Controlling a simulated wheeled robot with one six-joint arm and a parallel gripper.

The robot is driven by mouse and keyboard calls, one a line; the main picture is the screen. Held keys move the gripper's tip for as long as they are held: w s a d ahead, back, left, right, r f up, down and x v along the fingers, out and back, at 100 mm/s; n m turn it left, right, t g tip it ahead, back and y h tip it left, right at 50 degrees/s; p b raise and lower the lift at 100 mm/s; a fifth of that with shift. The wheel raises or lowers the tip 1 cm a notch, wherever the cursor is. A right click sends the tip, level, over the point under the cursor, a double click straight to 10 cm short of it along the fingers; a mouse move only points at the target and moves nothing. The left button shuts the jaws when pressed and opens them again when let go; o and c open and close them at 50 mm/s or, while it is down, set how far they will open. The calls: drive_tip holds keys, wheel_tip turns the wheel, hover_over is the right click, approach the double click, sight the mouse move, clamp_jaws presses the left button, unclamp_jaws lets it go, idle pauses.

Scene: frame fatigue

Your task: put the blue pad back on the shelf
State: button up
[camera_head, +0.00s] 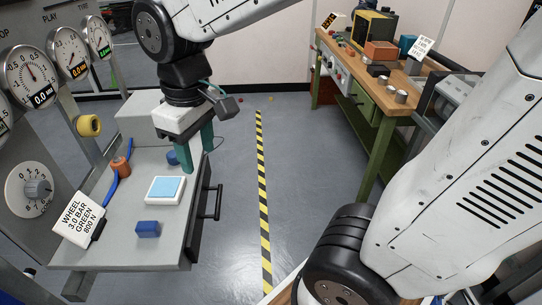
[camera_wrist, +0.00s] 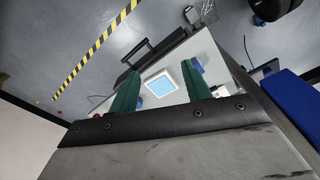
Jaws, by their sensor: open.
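A light blue square pad with a white border (camera_head: 165,189) lies flat on a grey bench top (camera_head: 110,250). In the wrist view the pad (camera_wrist: 160,85) shows beyond and between my fingers. My gripper (camera_head: 197,160) has two green fingers pointing down, apart and with nothing between them. It is above the bench, just behind and to the right of the pad. The gripper also shows in the wrist view (camera_wrist: 162,70). I cannot tell which surface is the shelf.
A dark blue block (camera_head: 148,229) sits in front of the pad, and a blue round piece (camera_head: 172,157) behind it. A lettered card (camera_head: 79,219) and an orange piece (camera_head: 121,166) stand left. A black handle (camera_head: 214,191) juts right. A cluttered workbench (camera_head: 378,100) stands far right.

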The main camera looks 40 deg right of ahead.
drive_tip(key=s+d+m, duration=0.5)
drive_tip(key=s+d, duration=0.2)
drive_tip(key=s, duration=0.4)
drive_tip(key=shift+s+d+r+t, duration=0.3)
drive_tip(key=shift+s+d+r, duration=0.05)
drive_tip(key=shift+d+r, duration=0.05)
